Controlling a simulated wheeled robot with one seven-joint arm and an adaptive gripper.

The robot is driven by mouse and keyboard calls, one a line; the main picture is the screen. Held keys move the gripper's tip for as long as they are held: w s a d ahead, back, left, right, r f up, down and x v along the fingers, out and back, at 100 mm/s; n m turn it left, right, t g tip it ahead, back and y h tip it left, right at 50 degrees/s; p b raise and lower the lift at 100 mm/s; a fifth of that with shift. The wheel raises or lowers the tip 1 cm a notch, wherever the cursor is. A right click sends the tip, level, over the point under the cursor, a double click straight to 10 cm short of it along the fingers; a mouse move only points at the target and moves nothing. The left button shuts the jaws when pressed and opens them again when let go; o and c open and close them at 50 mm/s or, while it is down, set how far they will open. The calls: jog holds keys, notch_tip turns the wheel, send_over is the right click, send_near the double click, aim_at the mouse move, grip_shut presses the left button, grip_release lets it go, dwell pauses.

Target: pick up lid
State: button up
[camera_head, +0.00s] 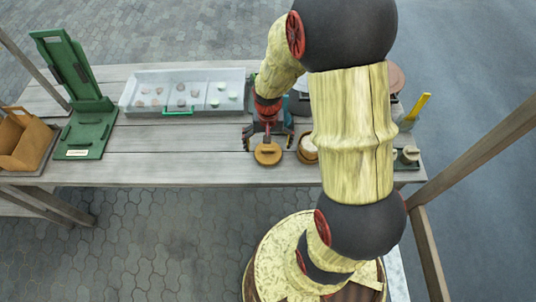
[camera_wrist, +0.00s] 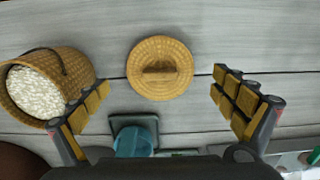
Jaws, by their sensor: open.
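The lid (camera_wrist: 160,54) is a round woven straw disc with a raised handle bar across its middle. It lies flat on the grey plank table, and it also shows in the head view (camera_head: 267,154) near the table's front edge. My gripper (camera_wrist: 160,97) is open and empty, its padded fingers spread wide either side of the lid in the picture. The lid sits ahead of the fingertips, with no finger seen touching it. In the head view my gripper (camera_head: 267,137) hangs just behind the lid.
A woven basket of white grains (camera_wrist: 38,88) stands left of the lid in the wrist view. A teal cup (camera_wrist: 133,142) is on a dark square base nearby. In the head view a clear tray (camera_head: 150,88) and a green stand (camera_head: 88,128) are further left. Bare planks (camera_head: 180,150) lie left of the lid.

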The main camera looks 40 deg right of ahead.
aim_at(268, 152)
notch_tip(268, 152, down, 3)
jog(key=shift+r+b, duration=0.1)
jog(key=shift+b, duration=0.25)
jog(key=c, duration=1)
jog(key=shift+r, duration=0.1)
